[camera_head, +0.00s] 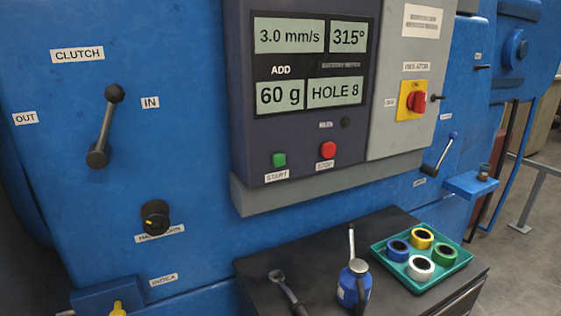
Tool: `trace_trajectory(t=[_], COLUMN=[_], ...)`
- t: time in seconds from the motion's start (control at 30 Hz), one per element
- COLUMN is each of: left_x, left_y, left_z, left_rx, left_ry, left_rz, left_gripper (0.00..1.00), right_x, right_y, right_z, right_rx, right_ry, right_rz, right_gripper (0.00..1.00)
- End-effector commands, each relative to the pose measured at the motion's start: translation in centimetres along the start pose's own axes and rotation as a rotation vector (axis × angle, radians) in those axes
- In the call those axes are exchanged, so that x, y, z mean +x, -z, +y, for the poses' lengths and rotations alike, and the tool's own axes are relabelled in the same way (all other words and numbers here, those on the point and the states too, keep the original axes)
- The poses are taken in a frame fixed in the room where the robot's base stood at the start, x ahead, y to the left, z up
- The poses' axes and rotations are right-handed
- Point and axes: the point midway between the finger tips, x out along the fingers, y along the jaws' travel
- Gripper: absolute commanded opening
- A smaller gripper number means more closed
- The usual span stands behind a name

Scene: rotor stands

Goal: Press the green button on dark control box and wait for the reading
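The dark control box (300,110) is mounted on the blue machine. The green button (279,160) sits at its lower left, above a START label. The red button (328,150) is to its right, above a STOP label. The displays (312,62) on the box are lit and read 3.0 mm/s, 315°, ADD 60 g and HOLE 8. Neither of my grippers shows in the head view, and nothing touches the green button.
Below the box, a dark cabinet top (320,240) holds a wrench-like tool (285,290), a blue can (353,283) and a teal tray (447,271) with several colored rings. A clutch lever (105,125) stands out at left. A red switch (416,101) is at right.

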Motion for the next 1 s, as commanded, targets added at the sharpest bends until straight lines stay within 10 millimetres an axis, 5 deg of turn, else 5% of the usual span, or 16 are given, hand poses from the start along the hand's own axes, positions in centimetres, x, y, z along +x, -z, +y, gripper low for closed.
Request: trace_trajectory(t=[0.03, 0.3, 1.0], left_x=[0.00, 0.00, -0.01], left_y=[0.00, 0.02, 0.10], left_z=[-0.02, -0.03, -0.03], left_rx=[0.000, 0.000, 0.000], left_ry=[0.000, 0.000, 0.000], left_rz=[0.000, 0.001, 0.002], left_gripper=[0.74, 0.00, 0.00], right_x=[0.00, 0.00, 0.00], right_y=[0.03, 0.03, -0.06], right_z=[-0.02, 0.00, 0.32], right_rx=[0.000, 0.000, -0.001], right_ry=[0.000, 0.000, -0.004], right_rz=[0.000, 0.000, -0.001], right_gripper=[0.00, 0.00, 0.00])
